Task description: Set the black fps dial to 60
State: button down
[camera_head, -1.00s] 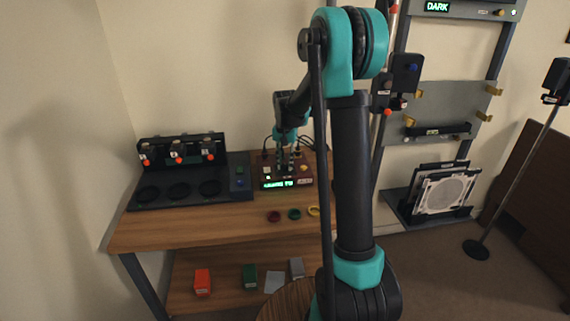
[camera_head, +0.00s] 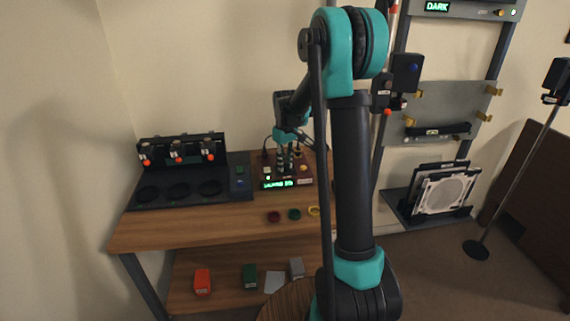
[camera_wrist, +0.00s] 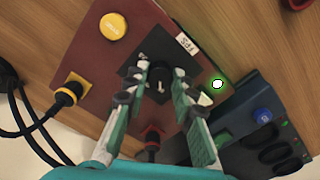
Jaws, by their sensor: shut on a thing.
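The black fps dial (camera_wrist: 158,84) shows in the wrist view, with a pale pointer mark on top and a white "FPS" label (camera_wrist: 187,43) beside its black plate. It sits on the dark red control box (camera_head: 306,172). My gripper (camera_wrist: 160,88) is shut on the dial, one finger on each side. In the head view my gripper (camera_head: 284,170) reaches down onto the box from above. A green display (camera_head: 279,184) on the box's front is lit, but its text is too small to read surely. The dial is hidden behind my fingers in the head view.
A yellow button (camera_wrist: 112,27) and plugged-in cables (camera_wrist: 68,94) are on the box. A black station with several round recesses (camera_head: 180,190) stands left on the wooden table (camera_head: 180,230).

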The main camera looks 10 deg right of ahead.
aim_at(285, 165)
jog(key=n, duration=0.8)
jog(key=shift+n, duration=0.3)
dwell(0.3)
jog(key=c, duration=1.3)
grip_release()
jog(key=shift+o, duration=0.2)
notch_tip(285, 165, up, 12)
